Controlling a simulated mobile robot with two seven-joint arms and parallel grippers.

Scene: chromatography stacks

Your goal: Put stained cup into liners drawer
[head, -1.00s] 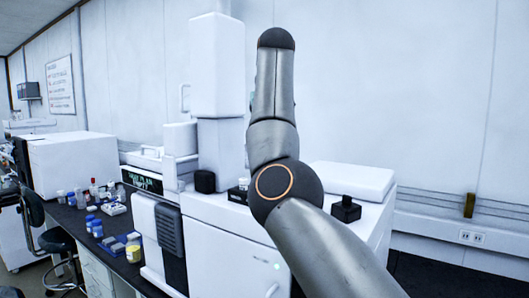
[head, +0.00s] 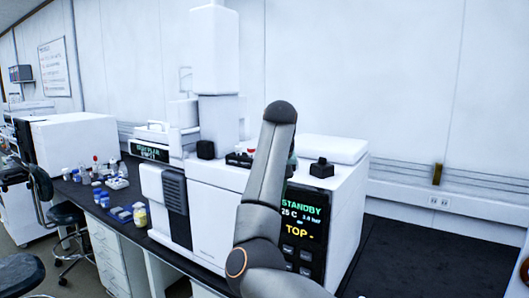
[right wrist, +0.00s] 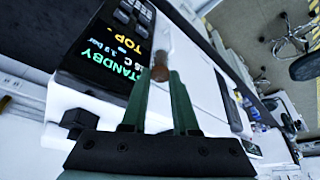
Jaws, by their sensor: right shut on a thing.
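My right gripper (right wrist: 161,78) shows in the right wrist view with two green fingers a little apart. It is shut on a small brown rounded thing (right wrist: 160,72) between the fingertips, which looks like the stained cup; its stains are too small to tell. In the head view my right forearm hides most of that gripper and the cup. White drawers (head: 107,255) stand under the bench at the left, shut as far as I see. No label is readable, so I cannot tell which is the liners drawer. My left gripper is in neither view.
A white instrument (head: 215,225) with a lit display (head: 300,222) stands on the dark bench, close to my right arm. Several vials and bottles (head: 100,192) stand left of it. A stool (head: 66,215) is before the bench. The bench right of the instrument (head: 425,255) is bare.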

